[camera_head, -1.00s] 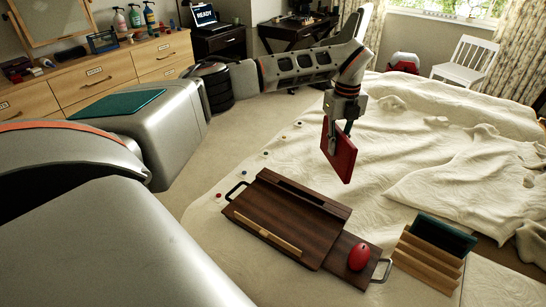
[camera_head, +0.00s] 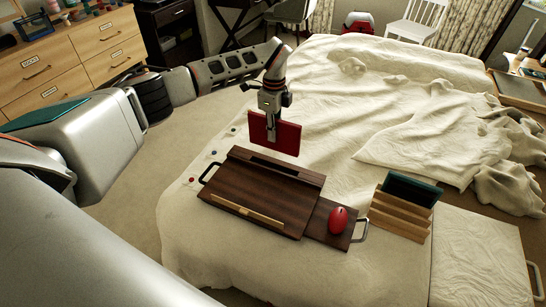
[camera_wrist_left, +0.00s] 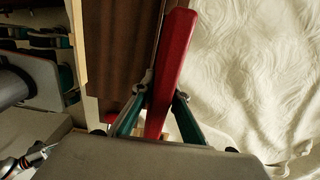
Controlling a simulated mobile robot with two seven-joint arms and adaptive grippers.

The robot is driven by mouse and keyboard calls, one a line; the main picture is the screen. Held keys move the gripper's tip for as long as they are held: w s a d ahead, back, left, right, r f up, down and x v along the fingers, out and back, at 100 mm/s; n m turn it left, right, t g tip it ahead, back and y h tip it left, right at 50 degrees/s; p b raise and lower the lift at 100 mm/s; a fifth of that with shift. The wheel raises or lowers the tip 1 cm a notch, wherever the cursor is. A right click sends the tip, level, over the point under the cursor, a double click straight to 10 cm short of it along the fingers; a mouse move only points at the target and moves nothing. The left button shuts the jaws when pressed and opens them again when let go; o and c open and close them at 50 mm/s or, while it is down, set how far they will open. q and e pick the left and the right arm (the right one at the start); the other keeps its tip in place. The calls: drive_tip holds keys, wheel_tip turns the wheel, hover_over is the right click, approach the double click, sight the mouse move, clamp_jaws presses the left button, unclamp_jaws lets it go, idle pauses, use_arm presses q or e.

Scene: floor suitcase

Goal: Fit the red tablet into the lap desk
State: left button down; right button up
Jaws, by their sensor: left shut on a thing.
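The red tablet (camera_head: 287,138) is held upright by my left gripper (camera_head: 272,135), above and just behind the far edge of the lap desk. In the left wrist view the red tablet (camera_wrist_left: 173,70) shows edge-on between the two green-lined fingers of the left gripper (camera_wrist_left: 160,112). The dark brown wooden lap desk (camera_head: 250,185) lies on the bed, with a dark slot (camera_head: 285,167) near its far edge and a light wooden strip along its near edge. Part of the lap desk (camera_wrist_left: 115,45) shows left of the tablet in the wrist view. My right gripper is not in view.
A red mouse (camera_head: 338,219) sits on the desk's side extension. A wooden rack (camera_head: 400,213) holding a dark green tablet (camera_head: 411,190) stands to its right. Several small round pieces lie left of the desk. The rumpled white bed cover (camera_head: 350,100) behind is mostly clear.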

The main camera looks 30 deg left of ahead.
sight(274, 149)
use_arm(q)
wheel_tip(274, 149, down, 8)
drive_tip(key=shift+f, duration=1.6)
drive_tip(key=shift+f+b, duration=0.1)
drive_tip(key=shift+b, duration=0.25)
drive_tip(key=c, duration=2)
unclamp_jaws()
wheel_tip(274, 149, up, 12)
drive_tip(key=shift+r, duration=0.1)
